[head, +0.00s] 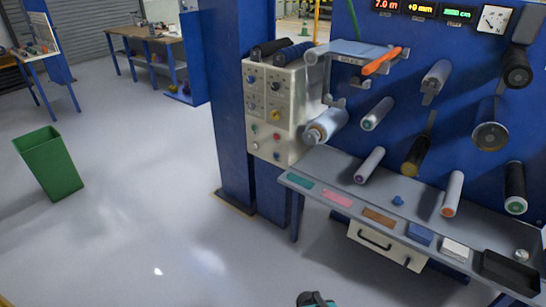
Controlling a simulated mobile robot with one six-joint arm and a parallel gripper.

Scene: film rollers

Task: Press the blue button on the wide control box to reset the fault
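A beige control box (283,115) is mounted on the blue frame near the middle of the head view. Its face carries dark knobs on top and small coloured buttons below. A green button (254,129) and a red button (276,137) show in one row. Below the red one is a small bluish button (277,155), too small to be sure of its colour. At the bottom edge, the tip of my gripper (317,299), dark and teal, just enters the view. It is far below the box and apart from it. Its fingers are mostly cut off.
A grey shelf (325,168) with coloured pads and small items juts out right of the box. Several film rollers stick out from the blue wall (455,55). A green bin (49,163) stands on the left. The grey floor before the box is clear.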

